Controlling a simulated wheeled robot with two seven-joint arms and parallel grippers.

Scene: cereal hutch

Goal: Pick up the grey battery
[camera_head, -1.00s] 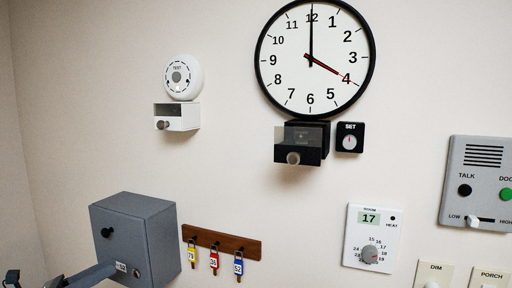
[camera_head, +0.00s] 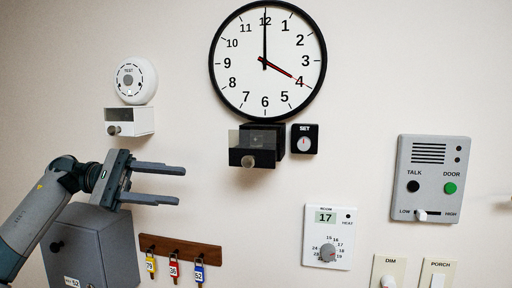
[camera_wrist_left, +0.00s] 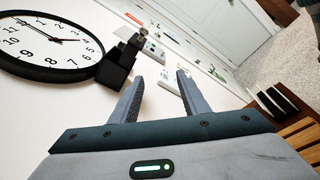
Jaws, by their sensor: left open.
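I cannot make out a grey battery in either view. My left gripper (camera_head: 181,186) is open and empty, in front of the wall above the grey box, its fingers pointing right. Its two fingers also show in the left wrist view (camera_wrist_left: 161,77), with nothing between them. Under the clock (camera_head: 267,61) is a black drawer unit (camera_head: 255,146) with a round knob. Under the white round alarm marked TEST (camera_head: 135,80) is a white drawer unit (camera_head: 129,121) with a knob. What the drawers hold is too small to tell. My right gripper is not in view.
A grey box (camera_head: 90,245) stands below my left gripper. A wooden key rack (camera_head: 180,249) holds three tagged keys. A SET dial (camera_head: 304,139), thermostat (camera_head: 327,237), intercom (camera_head: 431,178) and DIM (camera_head: 389,272) and PORCH (camera_head: 438,273) plates are on the wall. Bare wall lies between gripper and black drawer.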

